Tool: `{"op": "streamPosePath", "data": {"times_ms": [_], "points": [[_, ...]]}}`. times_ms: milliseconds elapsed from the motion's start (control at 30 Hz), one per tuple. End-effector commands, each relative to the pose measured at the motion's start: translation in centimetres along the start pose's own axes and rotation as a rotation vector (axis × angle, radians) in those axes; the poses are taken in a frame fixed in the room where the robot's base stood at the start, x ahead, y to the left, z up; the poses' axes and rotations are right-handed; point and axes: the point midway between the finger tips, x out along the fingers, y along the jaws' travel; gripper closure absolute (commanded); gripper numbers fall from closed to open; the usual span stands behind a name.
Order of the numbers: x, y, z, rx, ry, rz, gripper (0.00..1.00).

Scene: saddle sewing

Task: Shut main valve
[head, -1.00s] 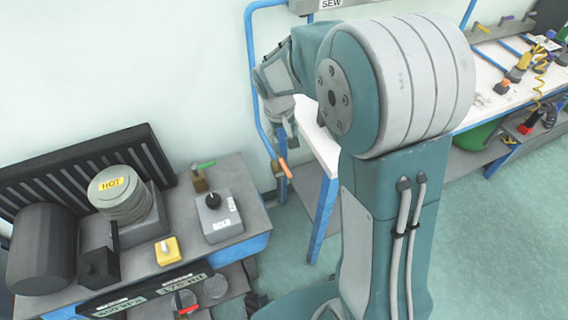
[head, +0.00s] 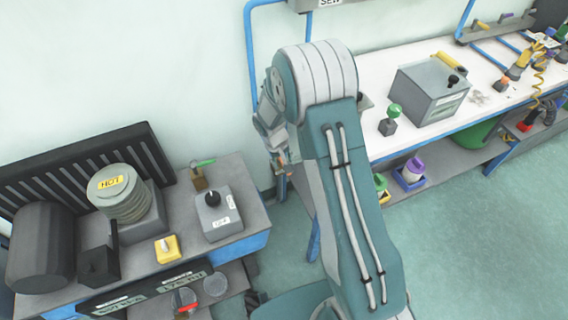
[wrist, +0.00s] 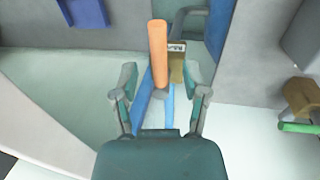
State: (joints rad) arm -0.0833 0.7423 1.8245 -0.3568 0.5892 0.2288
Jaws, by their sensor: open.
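An orange-handled valve (wrist: 158,52) with a brass body and a small label, too small to read, shows ahead in the wrist view. In that view its handle stands upright in the picture, beside a blue post. My gripper (wrist: 160,82) is open, with a finger on either side of the handle's lower end. I see no contact, and I cannot tell the depth between them. In the head view my gripper (head: 274,145) is partly hidden by my arm, close to the orange handle, which is barely visible there.
A green-handled valve (head: 201,170) stands on the left bench (head: 245,195); its handle (wrist: 299,127) shows at right in the wrist view. A grey switch box (head: 216,214) is on that bench. The white table (head: 390,150) at right holds a grey box (head: 430,90).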

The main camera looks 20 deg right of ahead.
Motion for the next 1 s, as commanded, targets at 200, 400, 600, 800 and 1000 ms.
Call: {"op": "streamPosePath", "data": {"times_ms": [200, 400, 600, 800, 1000], "points": [[2.0, 0.0, 0.0, -0.001, 0.000, 0.000, 0.42], [2.2, 0.0, 0.0, -0.001, 0.001, 0.000, 0.42], [2.1, 0.0, 0.0, -0.001, 0.001, 0.000, 0.95], [2.2, 0.0, 0.0, -0.001, 0.001, 0.000, 1.00], [2.2, 0.1, 0.0, -0.024, 0.005, 0.000, 1.00]]}}
